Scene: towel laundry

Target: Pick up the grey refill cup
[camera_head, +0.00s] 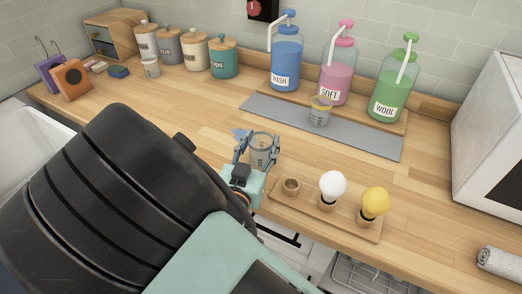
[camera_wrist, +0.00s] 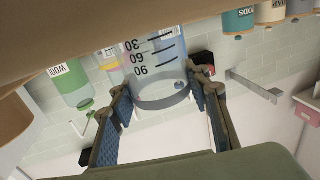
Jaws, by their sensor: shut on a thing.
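A clear measuring cup with a greyish rim (camera_head: 262,152) is between the fingers of my gripper (camera_head: 259,144), near the counter's front edge. In the wrist view, the cup (camera_wrist: 160,85) shows dark marks reading 30, 60 and 90, upside down in the picture. My gripper (camera_wrist: 165,92) is shut on its sides there, one finger on each side. I cannot tell whether the cup's base touches the counter. A second measuring cup, with a yellowish rim (camera_head: 320,112), stands on the grey mat (camera_head: 365,140).
Blue WASH (camera_head: 286,65), pink SOFT (camera_head: 336,82) and green WOOL (camera_head: 392,92) pump bottles stand behind the mat. The counter's left middle is clear.

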